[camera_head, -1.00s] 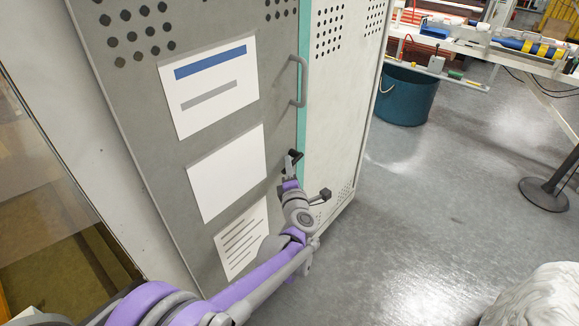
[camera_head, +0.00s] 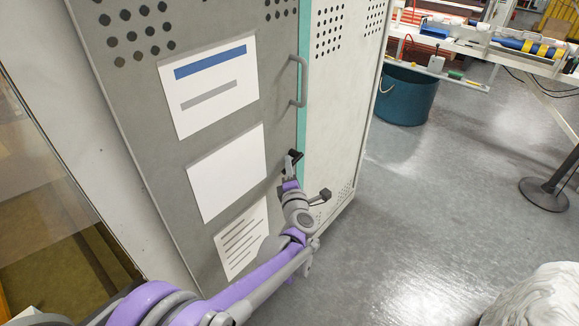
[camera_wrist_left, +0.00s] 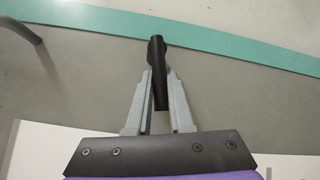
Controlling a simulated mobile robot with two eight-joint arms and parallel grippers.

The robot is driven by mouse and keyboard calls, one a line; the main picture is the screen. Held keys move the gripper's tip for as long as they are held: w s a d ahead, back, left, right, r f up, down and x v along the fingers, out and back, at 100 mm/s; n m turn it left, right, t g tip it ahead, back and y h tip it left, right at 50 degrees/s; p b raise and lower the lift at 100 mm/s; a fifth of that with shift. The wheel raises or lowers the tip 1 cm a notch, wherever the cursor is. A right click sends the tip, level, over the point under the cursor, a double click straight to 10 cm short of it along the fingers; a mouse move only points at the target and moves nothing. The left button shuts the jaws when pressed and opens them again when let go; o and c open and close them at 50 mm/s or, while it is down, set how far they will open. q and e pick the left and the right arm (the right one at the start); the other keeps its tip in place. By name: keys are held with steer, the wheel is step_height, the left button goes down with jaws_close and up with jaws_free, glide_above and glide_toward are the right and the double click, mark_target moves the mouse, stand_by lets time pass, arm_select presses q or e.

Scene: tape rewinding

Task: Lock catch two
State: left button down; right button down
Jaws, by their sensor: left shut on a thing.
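A black catch (camera_head: 296,155) sits on the grey cabinet door near the teal strip, below the grey door handle. It also shows in the left wrist view (camera_wrist_left: 157,47), where its bar points down between my fingers. My left gripper (camera_head: 289,168) is shut on this catch, with one grey finger on each side of the bar in the left wrist view (camera_wrist_left: 159,80). The fingers hide part of the catch in the head view. I cannot tell from a marking which number the catch has. My right gripper is not in view.
The grey door (camera_head: 175,150) carries several white sheets and a grey handle (camera_head: 302,82). A pale panel (camera_head: 338,110) lies right of the teal strip. A blue bin (camera_head: 405,97), a workbench and a dark stand base (camera_head: 543,193) are farther right. The floor between is clear.

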arm_select(q)
steer(key=shift+f, duration=0.1)
steer(key=shift+w+d+f+n+t+y+b, duration=0.45)
steer(key=shift+n+y+b, duration=0.7)
steer(key=shift+n+y, duration=1.9)
steer(key=shift+w+d+f+n+t+y+b, duration=0.15)
steer(key=shift+w+d+f+n+y+b, duration=0.3)
steer(key=shift+w+f+n+y+b, duration=2.35)
steer(key=shift+s+d+r+n+t+y+p, duration=0.4)
steer(key=shift+s+r+n+y, duration=1.2)
steer(key=shift+n, duration=3.25)
steer(key=shift+w+f+y, duration=0.1)
steer(key=shift+w+y, duration=0.1)
steer(key=shift+y, duration=0.05)
steer(key=c, duration=1.1)
jaws_free()
steer(key=shift+d+f, duration=0.1)
steer(key=shift+d, duration=0.05)
steer(key=p+v, duration=0.1)
steer(key=v, duration=0.9)
steer(key=shift+s+d+f, duration=0.15)
steer(key=shift+s+d, duration=0.05)
steer(key=shift+s, duration=0.05)
